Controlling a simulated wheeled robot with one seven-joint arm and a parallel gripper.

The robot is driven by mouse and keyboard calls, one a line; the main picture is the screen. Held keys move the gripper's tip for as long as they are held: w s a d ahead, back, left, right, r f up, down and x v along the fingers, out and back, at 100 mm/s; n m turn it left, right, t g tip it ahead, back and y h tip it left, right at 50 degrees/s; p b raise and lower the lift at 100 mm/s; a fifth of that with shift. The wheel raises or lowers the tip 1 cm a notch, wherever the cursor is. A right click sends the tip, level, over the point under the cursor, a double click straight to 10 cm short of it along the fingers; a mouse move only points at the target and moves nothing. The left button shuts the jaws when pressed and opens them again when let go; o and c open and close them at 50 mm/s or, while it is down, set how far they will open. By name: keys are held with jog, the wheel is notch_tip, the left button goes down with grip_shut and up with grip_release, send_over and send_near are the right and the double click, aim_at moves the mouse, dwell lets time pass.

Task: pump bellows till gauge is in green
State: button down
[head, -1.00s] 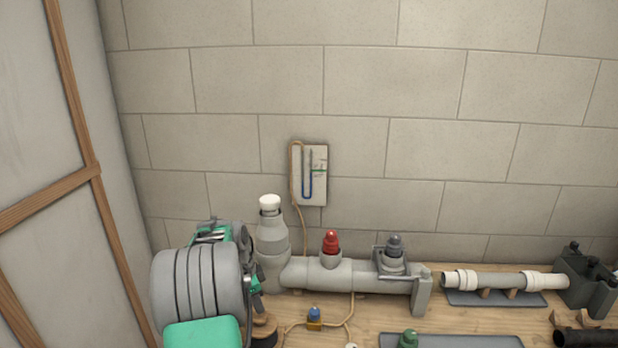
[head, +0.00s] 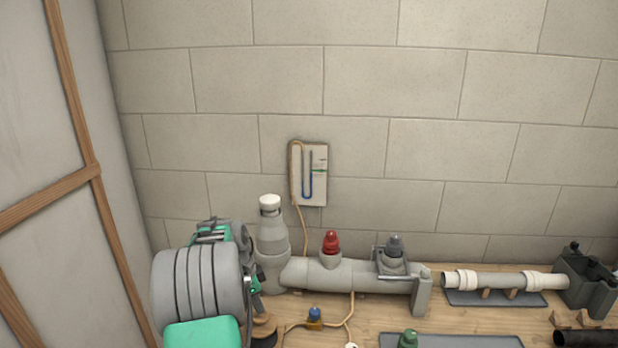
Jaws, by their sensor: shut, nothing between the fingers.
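The liquid's exact level against the green mark is too small to read. The bellows (head: 264,332) seems to be the dark, wood-topped round piece at the lower edge, mostly hidden by my arm. My gripper (head: 256,288) is shut and empty, just above that wooden top. Its fingertips are largely hidden, so I cannot tell whether they touch it.
A grey pipe (head: 350,275) with a red cap (head: 331,242) and a white-capped bottle shape (head: 270,240) stand behind. A blue-topped brass valve (head: 314,318) and an orange hose lie to the right. A grey tray (head: 470,341) and a white pipe (head: 500,281) are further right.

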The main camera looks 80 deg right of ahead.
jog(key=shift+f+b, duration=1.55)
jog(key=shift+f, duration=0.4)
jog(key=shift+r+p, duration=1)
jog(key=shift+r, duration=0.9)
